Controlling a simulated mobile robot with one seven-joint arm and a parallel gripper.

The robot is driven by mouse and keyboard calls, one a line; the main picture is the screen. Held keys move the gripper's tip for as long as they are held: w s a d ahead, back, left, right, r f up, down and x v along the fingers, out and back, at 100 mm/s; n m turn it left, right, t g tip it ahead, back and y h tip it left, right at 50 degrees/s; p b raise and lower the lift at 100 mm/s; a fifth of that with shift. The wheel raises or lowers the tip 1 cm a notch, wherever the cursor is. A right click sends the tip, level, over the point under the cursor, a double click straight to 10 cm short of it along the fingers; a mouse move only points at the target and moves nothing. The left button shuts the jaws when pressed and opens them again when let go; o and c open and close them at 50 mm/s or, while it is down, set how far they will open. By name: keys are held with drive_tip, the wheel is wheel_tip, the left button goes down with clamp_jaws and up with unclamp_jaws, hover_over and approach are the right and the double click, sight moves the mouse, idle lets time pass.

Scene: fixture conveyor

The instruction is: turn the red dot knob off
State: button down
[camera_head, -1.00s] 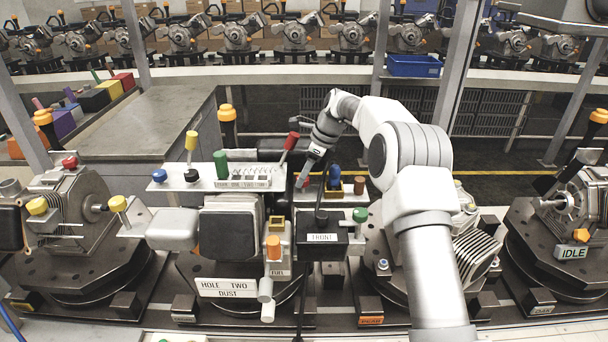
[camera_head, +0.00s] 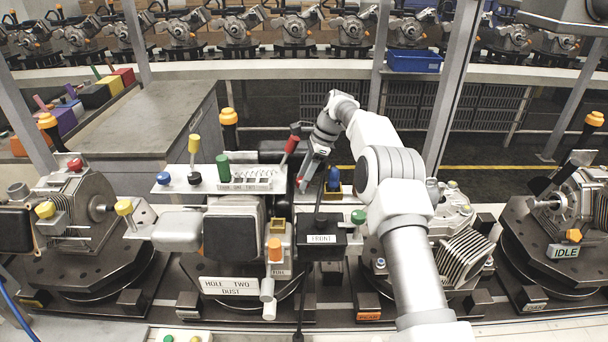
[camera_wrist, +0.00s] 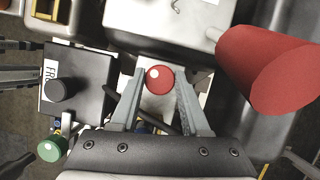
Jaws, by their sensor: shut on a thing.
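A round red knob with a small pale spot (camera_wrist: 160,80) sits between the fingertips of my gripper (camera_wrist: 159,76) in the wrist view. The fingers are closed in on its two sides. In the head view my gripper (camera_head: 304,176) reaches down behind the white panel of the middle machine, and a bit of red shows at its tip. The knob's base and its turn position are hidden or too small to tell.
A large red lever handle (camera_wrist: 268,68) stands close to the right of my gripper. A black box marked FRONT (camera_head: 321,239) with a green knob (camera_head: 358,216) is near. A blue knob (camera_head: 334,178) stands just behind. A yellow-topped lever (camera_head: 194,146) rises at left.

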drive_tip(key=shift+n, duration=0.7)
drive_tip(key=shift+c, duration=1.9)
unclamp_jaws()
drive_tip(key=shift+r, duration=0.1)
drive_tip(key=shift+r, duration=1.85)
drive_tip(key=s+d+r+b, duration=0.3)
drive_tip(key=d+r+b, duration=0.2)
drive_tip(key=d, duration=0.6)
wheel_tip(320, 180, up, 2)
drive_tip(key=shift+s+r, duration=0.1)
drive_tip(key=shift+s, duration=0.3)
